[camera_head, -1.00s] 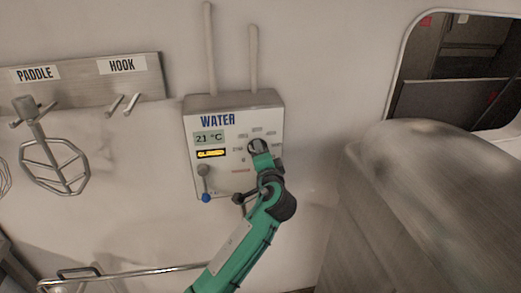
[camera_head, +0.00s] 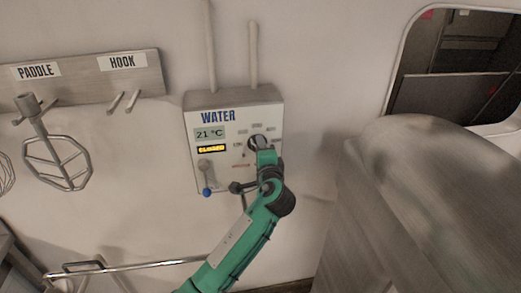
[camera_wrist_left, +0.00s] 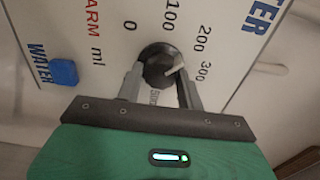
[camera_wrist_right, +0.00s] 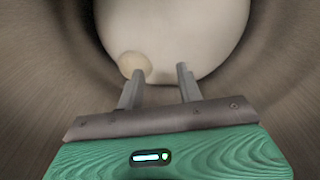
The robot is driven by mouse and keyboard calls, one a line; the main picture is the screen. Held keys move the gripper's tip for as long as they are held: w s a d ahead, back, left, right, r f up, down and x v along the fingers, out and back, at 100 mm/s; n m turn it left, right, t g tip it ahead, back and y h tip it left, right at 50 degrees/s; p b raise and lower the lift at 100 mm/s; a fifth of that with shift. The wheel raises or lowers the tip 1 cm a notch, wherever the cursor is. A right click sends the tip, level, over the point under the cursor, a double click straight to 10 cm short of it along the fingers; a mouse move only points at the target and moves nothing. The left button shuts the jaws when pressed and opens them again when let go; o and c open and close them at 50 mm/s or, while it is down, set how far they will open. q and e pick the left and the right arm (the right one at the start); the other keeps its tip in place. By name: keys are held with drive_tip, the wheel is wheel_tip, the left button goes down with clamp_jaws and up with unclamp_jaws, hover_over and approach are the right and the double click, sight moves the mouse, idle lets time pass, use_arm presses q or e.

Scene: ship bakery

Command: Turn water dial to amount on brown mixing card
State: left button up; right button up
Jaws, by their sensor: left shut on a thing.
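The water panel (camera_head: 216,160) on the wall has a display reading 21 °C and a yellow sign reading CLOSED. Its round black dial (camera_head: 257,141) is ringed by small labels. My left gripper (camera_head: 265,153) is shut on this dial. In the left wrist view its fingers (camera_wrist_left: 160,72) stand on either side of the dial (camera_wrist_left: 157,58), whose light pointer mark is near the 300 label. Labels 0, 100, 200 and 300 ml are legible there. My right gripper (camera_wrist_right: 159,74) is open, seen only in its wrist view. No brown mixing card is in view.
A lever with a blue knob (camera_head: 207,192) is at the panel's lower left. A rack (camera_head: 84,74) labelled PADDLE and HOOK holds a paddle (camera_head: 55,160) at left. A large metal body (camera_head: 425,190) stands at right. A large pale round thing (camera_wrist_right: 180,30) lies beyond my right fingers.

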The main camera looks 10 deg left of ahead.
use_arm(q)
drive_tip(key=o, duration=1)
drive_tip(key=shift+d, duration=0.1)
use_arm(e)
wheel_tip(320, 180, down, 6)
drive_tip(key=b, duration=0.6)
drive_tip(key=shift+f, duration=0.2)
use_arm(q)
drive_tip(key=v, duration=1.3)
drive_tip(key=shift+s+d, duration=0.1)
drive_tip(key=shift+s, duration=0.25)
